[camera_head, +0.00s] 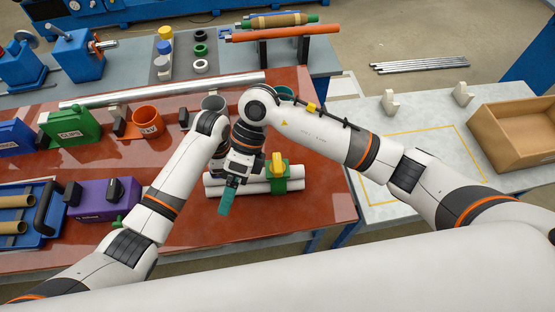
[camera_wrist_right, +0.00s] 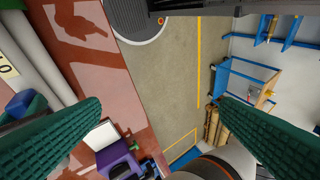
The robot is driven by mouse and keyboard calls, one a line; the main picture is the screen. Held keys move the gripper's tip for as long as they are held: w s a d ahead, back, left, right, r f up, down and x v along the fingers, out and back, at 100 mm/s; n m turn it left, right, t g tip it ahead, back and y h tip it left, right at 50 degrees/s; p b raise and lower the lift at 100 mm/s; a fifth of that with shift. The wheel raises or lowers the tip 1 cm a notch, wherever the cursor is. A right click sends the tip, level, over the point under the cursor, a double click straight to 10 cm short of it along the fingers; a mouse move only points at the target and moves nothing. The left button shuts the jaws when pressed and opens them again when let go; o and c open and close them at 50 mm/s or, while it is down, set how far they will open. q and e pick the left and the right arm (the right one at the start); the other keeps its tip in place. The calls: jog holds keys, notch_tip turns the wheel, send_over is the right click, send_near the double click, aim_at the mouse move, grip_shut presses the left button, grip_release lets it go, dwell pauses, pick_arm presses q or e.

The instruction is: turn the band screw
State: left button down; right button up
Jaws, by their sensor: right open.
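The green band clamp (camera_head: 290,178) with its yellow screw (camera_head: 277,162) sits around the white tubes (camera_head: 255,185) on the red table, near its right front corner. My right gripper (camera_head: 228,195) has teal fingers and hangs just left of the clamp, apart from the yellow screw. In the right wrist view its two fingers (camera_wrist_right: 165,125) are spread wide, with nothing between them but table edge and floor. My left arm reaches in to the same spot. Its gripper is hidden behind my right wrist.
A long metal rod (camera_head: 165,90) lies behind. A tan open box (camera_head: 515,130) is on the grey table at right. My two arms are close together.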

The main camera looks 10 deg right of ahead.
aim_at(279, 161)
pick_arm(q)
jog(key=shift+w+d, duration=0.15)
jog(key=shift+d, duration=0.25)
pick_arm(e)
jog(key=w+d+f+n+t+h, duration=0.3)
jog(key=w+d+t+h, duration=0.2)
jog(key=w+d, duration=0.8)
pick_arm(q)
jog(key=shift+a, duration=0.15)
pick_arm(e)
jog(key=f, duration=1.1)
jog(key=shift+a+f, duration=0.15)
jog(key=shift+a, duration=0.05)
jog(key=c, duration=1)
